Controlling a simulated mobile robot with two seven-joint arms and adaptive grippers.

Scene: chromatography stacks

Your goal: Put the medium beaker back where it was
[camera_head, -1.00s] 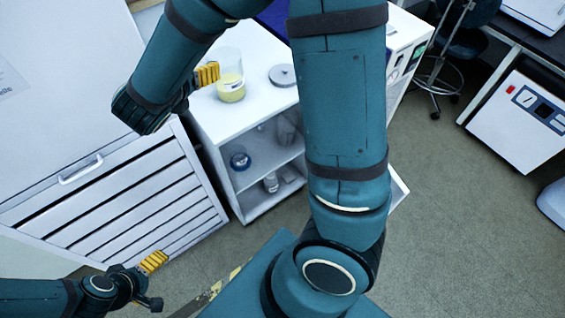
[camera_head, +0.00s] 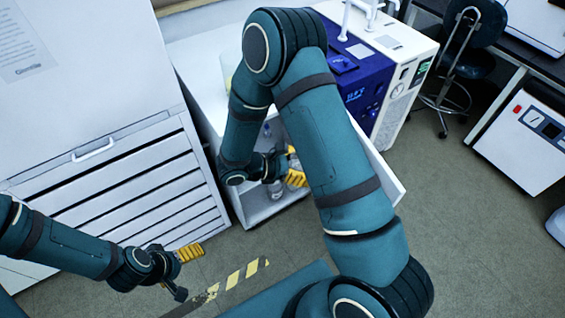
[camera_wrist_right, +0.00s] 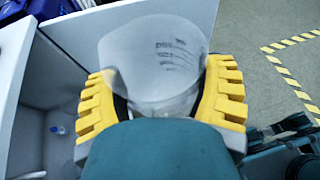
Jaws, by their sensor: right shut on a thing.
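My right gripper (camera_wrist_right: 165,100) is shut on a clear glass beaker (camera_wrist_right: 155,60) with dark printed marks. The yellow fingers lie on either side of it, and it looks empty. In the head view my right gripper (camera_head: 293,166) is low in front of the white cabinet (camera_head: 235,195), at its open side, and the beaker there is mostly hidden. My left gripper (camera_head: 188,273) hangs empty at the lower left, apart from everything, and looks open.
The cabinet's open door (camera_head: 388,175) stands to the right of my right gripper. A small blue-capped item (camera_wrist_right: 58,130) lies inside the cabinet. A white drawer unit (camera_head: 115,200) stands to the left. Floor at the front is clear.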

